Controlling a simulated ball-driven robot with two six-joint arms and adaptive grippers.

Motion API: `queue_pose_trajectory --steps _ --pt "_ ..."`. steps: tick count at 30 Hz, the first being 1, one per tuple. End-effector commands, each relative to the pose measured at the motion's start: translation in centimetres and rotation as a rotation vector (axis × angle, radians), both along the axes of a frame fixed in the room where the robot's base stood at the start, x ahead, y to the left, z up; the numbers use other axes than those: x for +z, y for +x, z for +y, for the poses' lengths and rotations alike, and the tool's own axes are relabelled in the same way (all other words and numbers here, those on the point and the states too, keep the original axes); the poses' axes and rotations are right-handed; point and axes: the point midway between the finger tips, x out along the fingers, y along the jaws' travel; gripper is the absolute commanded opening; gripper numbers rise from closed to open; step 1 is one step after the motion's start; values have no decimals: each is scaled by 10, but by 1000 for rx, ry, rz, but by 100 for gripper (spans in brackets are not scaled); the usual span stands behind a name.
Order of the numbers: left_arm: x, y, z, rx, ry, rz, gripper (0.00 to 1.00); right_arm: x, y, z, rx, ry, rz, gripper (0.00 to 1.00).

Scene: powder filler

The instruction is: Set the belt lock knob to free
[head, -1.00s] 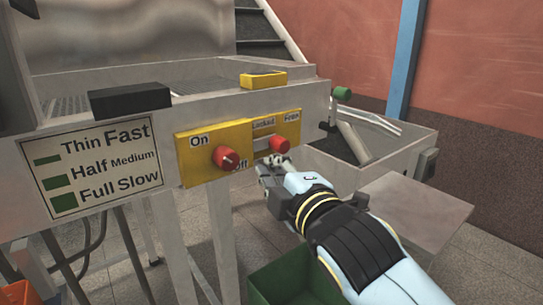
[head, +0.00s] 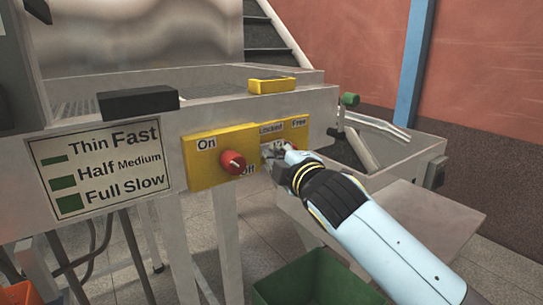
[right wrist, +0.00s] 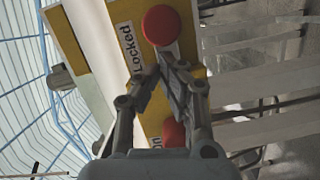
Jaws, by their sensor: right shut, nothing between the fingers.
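The yellow control panel (head: 212,176) is on the machine's front, with "Locked" and "Free" labels at its right end. The red belt lock knob (right wrist: 160,25) is plain in the right wrist view, beside the upper end of the "Locked" label (right wrist: 131,47). In the head view my gripper mostly hides it. My right gripper (head: 270,155) is shut and empty at the panel, just left of this knob. In the right wrist view its fingertips (right wrist: 165,66) are below the knob, with a small gap showing. My left gripper is not in view.
The red On/Off knob (head: 232,162) is close to the left of my right gripper. A yellow block (head: 271,86) and a black block (head: 138,102) sit above the panel. A green bin (head: 318,280) stands below. A green-knobbed lever (head: 349,100) is at the right.

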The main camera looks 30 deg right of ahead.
Motion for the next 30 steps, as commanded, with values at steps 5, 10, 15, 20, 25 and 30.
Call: queue_pose_trajectory --steps 5,10,15,20,25,30 --pt "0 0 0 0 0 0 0 0 0 0 0 0 0 0" --pt "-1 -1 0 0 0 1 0 -1 1 -10 0 -6 1 0" --pt "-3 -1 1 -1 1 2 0 -1 3 -38 0 -8 1 0" --pt "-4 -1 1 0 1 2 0 -1 4 -48 -1 -2 1 0" --pt "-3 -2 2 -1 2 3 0 0 4 -48 -2 -2 2 0" --pt "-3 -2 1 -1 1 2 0 0 4 -48 -2 -2 2 0"
